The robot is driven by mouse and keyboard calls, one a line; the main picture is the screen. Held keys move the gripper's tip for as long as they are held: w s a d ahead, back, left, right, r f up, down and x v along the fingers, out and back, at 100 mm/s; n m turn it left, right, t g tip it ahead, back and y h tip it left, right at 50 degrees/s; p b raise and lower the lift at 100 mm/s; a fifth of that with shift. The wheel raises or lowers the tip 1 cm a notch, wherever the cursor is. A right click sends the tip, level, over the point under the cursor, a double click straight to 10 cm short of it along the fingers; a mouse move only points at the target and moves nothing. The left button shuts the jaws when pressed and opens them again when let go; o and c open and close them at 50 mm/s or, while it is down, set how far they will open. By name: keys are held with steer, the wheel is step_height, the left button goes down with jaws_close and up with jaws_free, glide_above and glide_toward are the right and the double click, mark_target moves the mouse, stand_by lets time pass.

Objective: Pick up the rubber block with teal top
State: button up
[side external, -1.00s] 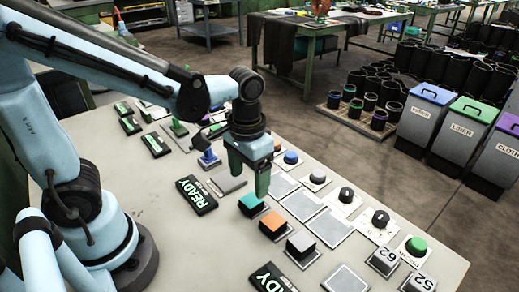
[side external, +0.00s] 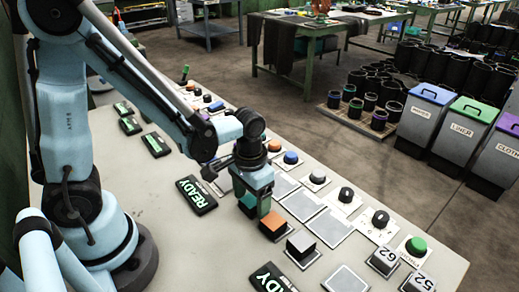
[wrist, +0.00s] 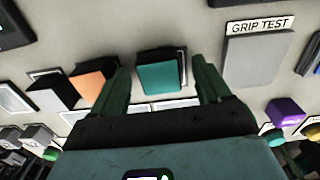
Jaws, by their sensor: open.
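The rubber block with teal top (wrist: 158,76) shows in the wrist view between my two green fingers, dark on its sides and resting on a pad. Gaps show on both sides of it. In the side external view the block (side external: 247,203) is partly hidden by my gripper (side external: 254,208), which points down over it. My gripper (wrist: 162,74) is open, with one finger on either side of the block in the wrist picture. I cannot tell whether the fingertips reach below its top.
An orange-topped block (side external: 273,223) sits close beside it, then a grey-topped block (side external: 301,243). A READY sign (side external: 196,194) lies to the left. Flat plates (side external: 302,204) and knobs (side external: 346,194) stand to the right.

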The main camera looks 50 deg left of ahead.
mark_target(251, 200)
steer(key=shift+f, duration=0.1)
steer(key=c, duration=1.1)
steer(key=shift+c, duration=0.2)
steer(key=shift+r, duration=0.75)
step_height(251, 200, up, 2)
steer(key=shift+r, duration=0.2)
steer(key=s+d+r, duration=0.2)
steer(key=d, duration=0.1)
steer(key=s+d+r, duration=0.2)
steer(key=s+d, duration=0.1)
steer(key=s+d+r, duration=0.2)
steer(key=d+r, duration=0.1)
steer(key=shift+s, duration=0.25)
